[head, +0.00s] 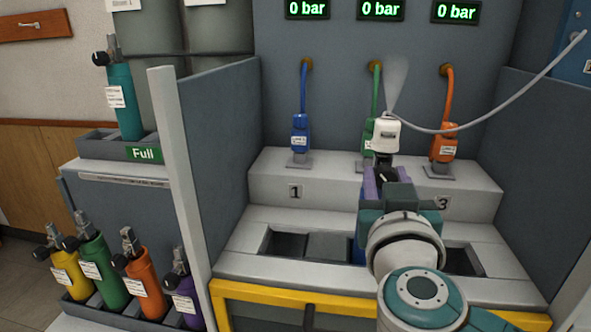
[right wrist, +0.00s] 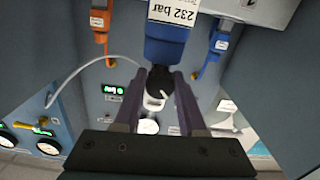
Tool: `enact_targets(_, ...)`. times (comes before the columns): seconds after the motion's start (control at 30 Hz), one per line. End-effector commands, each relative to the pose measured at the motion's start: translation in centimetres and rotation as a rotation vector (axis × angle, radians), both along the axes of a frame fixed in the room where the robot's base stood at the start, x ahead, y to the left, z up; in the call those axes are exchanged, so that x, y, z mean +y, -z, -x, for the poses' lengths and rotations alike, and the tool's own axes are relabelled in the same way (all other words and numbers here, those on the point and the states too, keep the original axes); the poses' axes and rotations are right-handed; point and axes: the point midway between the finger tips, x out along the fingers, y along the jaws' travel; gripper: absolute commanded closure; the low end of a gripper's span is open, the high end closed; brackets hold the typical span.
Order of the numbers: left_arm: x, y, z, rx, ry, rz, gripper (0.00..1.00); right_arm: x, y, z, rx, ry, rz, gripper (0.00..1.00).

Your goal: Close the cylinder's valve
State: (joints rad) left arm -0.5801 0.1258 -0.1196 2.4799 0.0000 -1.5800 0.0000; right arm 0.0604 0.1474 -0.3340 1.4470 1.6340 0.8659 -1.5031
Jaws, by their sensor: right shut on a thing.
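A blue cylinder (head: 357,250) stands in the middle of the bench, mostly hidden behind my right gripper (head: 381,174). In the right wrist view the cylinder (right wrist: 166,50) appears upside down, with a "232 bar" label. Its black valve knob (right wrist: 153,84) lies between the purple fingers of the right gripper, which are shut on it. A white fitting (head: 386,132) with a white hose sits just beyond the valve, and a pale plume (head: 397,80) rises from there. My left gripper is not in view.
Blue (head: 300,135) and orange (head: 445,142) connectors hang at the sides of the bench; a green one (head: 370,130) is partly hidden. The displays above (head: 380,9) read 0 bar. Several cylinders stand in a rack (head: 95,315) at left, and a teal one (head: 125,100) in the "Full" tray.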

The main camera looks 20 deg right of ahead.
Motion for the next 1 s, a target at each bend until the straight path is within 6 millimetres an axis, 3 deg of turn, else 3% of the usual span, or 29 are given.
enact_targets(0.13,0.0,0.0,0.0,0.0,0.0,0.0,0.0,0.0,0.0,0.0,0.0,0.0,0.0,1.0)
enact_targets(0.57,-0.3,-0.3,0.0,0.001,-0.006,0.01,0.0,0.0,0.0,0.0,-0.019,0.0,-0.034,1.0)
enact_targets(1.0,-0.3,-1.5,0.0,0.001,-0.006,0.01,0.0,0.1,0.0,0.0,-0.176,0.0,-0.295,1.0)
